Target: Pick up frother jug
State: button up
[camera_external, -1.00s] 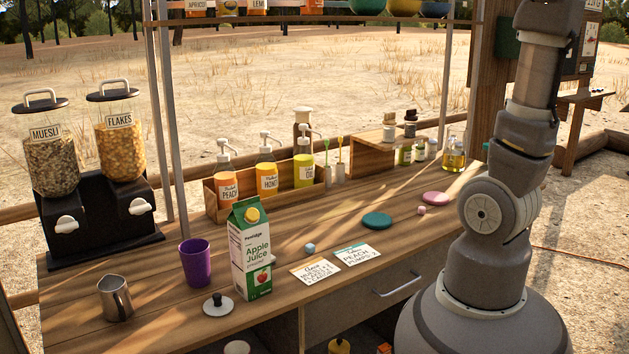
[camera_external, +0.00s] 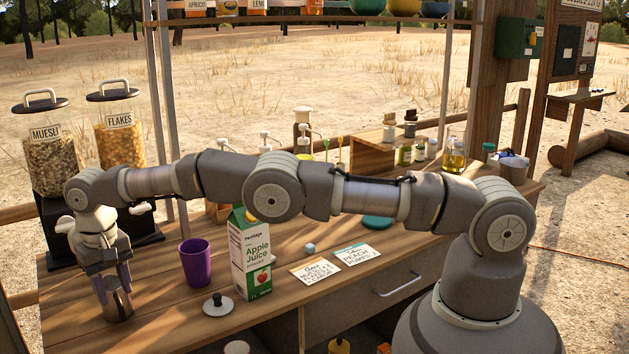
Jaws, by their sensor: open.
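The frother jug (camera_external: 117,308) is a small metal jug standing upright on the wooden counter at the front left. My gripper (camera_external: 112,286) points down over it, with its fingers at the height of the jug's upper part. The jaws are open. The fingers hide the jug's rim and part of its side. I cannot tell whether a finger touches the jug.
A purple cup (camera_external: 196,263) and an apple juice carton (camera_external: 250,262) stand to the right of the jug. A white lid with a black knob (camera_external: 217,305) lies near the front edge. Cereal dispensers (camera_external: 47,160) stand behind. My arm stretches over the counter.

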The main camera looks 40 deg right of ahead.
aim_at(119, 302)
jog(key=f+b, duration=0.1)
jog(key=f, duration=0.2)
jog(key=f+b, duration=0.2)
jog(key=f, duration=0.2)
jog(key=shift+w+d, duration=0.15)
jog(key=shift+d, duration=0.05)
jog(key=shift+r, duration=0.1)
grip_shut()
